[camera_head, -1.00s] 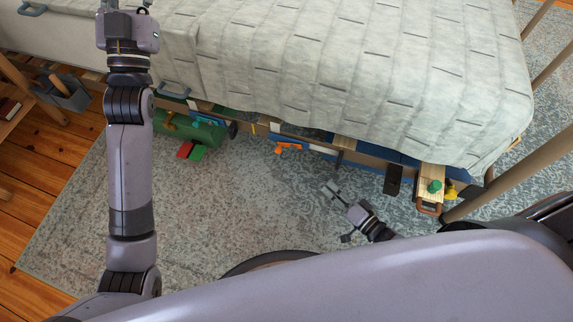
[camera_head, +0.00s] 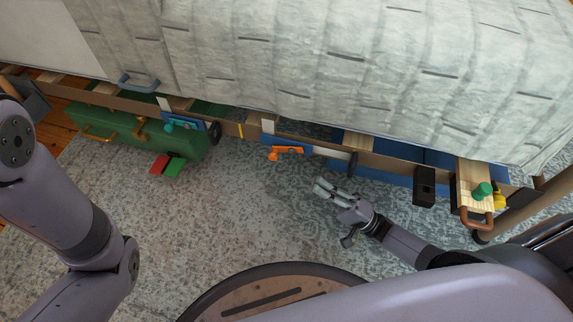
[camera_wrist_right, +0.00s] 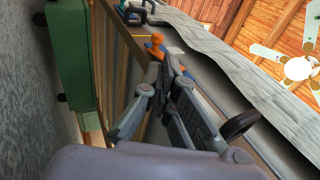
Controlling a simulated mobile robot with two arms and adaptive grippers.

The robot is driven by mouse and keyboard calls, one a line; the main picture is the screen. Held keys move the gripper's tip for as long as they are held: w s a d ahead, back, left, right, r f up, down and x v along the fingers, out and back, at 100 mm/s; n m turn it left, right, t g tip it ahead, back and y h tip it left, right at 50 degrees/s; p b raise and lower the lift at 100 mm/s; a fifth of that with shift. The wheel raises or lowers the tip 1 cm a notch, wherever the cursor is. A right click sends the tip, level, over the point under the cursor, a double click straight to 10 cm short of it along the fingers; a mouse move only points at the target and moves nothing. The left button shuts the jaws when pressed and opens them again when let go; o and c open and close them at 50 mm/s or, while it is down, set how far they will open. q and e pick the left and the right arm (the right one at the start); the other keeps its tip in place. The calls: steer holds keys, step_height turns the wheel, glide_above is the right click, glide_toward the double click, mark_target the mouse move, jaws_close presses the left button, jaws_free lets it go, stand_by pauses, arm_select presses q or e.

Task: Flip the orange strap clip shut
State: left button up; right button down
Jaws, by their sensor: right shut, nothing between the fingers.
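The orange strap clip (camera_head: 287,152) sits on the side of the bed base, at the left end of a pale strip over a blue panel. It sticks out toward the rug. My right gripper (camera_head: 324,188) is shut and empty, low over the rug, to the right of the clip and nearer to me, apart from it. In the right wrist view the fingertips (camera_wrist_right: 162,78) are close together, and the orange clip (camera_wrist_right: 154,47) shows just beyond them, partly hidden. I cannot tell the clip's exact angle. My left gripper is out of view.
A green case (camera_head: 130,137) lies left of the clip, with red and green pieces (camera_head: 166,165) before it. A black block (camera_head: 424,187) and a wooden piece with a brown handle (camera_head: 476,215) stick out at right. The bed cover (camera_head: 330,70) overhangs. Rug is free before the clip.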

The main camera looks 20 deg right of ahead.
mark_target(276, 157)
steer(key=b+x, duration=0.2)
steer(key=x, duration=0.9)
steer(key=shift+b, duration=0.35)
steer(key=p, duration=0.1)
steer(key=r+p, duration=0.1)
steer(key=p, duration=0.1)
steer(key=shift+w+a, duration=0.2)
steer(key=shift+a, duration=0.1)
steer(key=shift+f, duration=0.15)
